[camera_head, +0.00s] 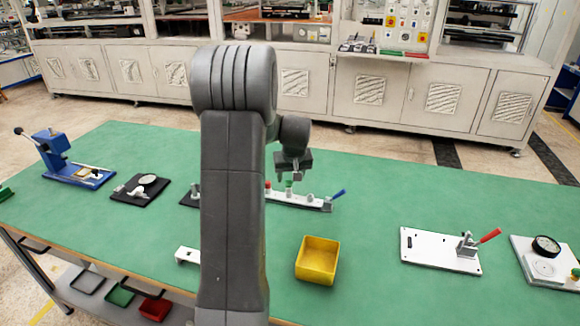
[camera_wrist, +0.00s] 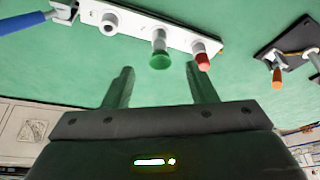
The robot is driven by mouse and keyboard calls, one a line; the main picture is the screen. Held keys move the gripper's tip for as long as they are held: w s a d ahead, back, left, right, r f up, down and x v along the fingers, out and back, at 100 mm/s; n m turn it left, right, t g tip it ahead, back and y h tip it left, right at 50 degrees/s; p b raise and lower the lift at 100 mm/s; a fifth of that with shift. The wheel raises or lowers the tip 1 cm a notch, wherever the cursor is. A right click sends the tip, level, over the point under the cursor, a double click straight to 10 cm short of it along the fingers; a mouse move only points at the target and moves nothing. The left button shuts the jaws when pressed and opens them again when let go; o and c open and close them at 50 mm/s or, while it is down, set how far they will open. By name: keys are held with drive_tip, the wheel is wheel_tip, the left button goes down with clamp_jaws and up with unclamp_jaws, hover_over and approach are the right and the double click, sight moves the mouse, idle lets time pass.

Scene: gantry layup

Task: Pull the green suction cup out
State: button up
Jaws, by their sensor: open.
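The green suction cup (camera_wrist: 160,55) sits on a grey post in a white rail (camera_wrist: 135,22), which lies on the green table. It shows small in the head view (camera_head: 289,185), just below my gripper (camera_head: 290,177). In the wrist view, the two fingers of my gripper (camera_wrist: 159,68) are apart and empty. The green cup is beyond the fingertips, between their lines, and they do not appear to touch it. A red cup (camera_wrist: 204,62) stands beside it to the right in the wrist view.
A blue lever (camera_head: 338,193) rises at the rail's right end. A yellow bin (camera_head: 318,258) stands in front. A white plate with a red-handled clamp (camera_head: 488,236) is at right. A blue press (camera_head: 55,150) is at left. My arm hides part of the table.

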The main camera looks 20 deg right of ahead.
sight(289, 184)
drive_tip(key=x, duration=0.8)
drive_tip(key=shift+w+f+p, duration=0.1)
drive_tip(key=shift+f+p, duration=0.05)
drive_tip(key=shift+p, duration=0.2)
clamp_jaws()
